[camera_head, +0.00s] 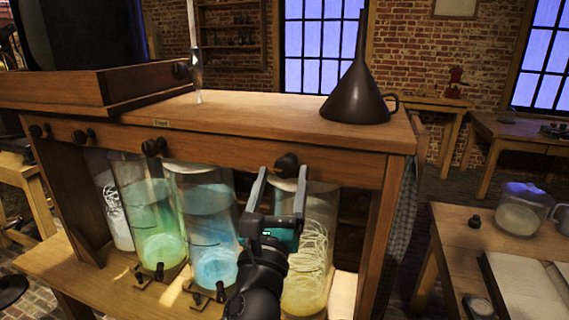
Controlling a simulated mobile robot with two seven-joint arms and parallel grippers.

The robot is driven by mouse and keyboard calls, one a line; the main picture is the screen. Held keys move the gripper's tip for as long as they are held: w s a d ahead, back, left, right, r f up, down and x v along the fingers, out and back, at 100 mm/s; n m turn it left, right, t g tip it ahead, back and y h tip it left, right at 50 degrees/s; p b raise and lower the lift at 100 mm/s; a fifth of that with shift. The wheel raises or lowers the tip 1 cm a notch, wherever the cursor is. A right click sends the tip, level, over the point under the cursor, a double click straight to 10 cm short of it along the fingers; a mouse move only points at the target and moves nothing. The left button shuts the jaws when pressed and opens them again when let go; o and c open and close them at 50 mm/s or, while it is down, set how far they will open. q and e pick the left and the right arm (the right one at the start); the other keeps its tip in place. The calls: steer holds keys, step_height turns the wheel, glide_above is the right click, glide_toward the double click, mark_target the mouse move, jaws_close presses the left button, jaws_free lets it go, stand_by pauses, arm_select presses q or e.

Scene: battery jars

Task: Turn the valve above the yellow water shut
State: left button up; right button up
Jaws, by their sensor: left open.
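A jar of yellow water (318,245) with pale strands in it stands at the right end of the row under the wooden bench. The dark round valve knob (287,164) sits on the bench's front board above it. My left gripper (282,169) is open, its two fingers pointing up on either side of that knob in the picture. I cannot tell whether the fingers touch the knob. The gripper and my arm cover part of the yellow jar's left side. My right gripper is not in view.
A green jar (150,215), a blue jar (207,225) and a white one (115,210) stand to the left. Other valve knobs (153,147) line the board. A dark funnel (355,95) stands on top. A side table (450,240) is at right.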

mark_target(283, 172)
arm_select(q)
steer(key=shift+x, duration=1.5)
steer(key=shift+c, duration=0.4)
jaws_close()
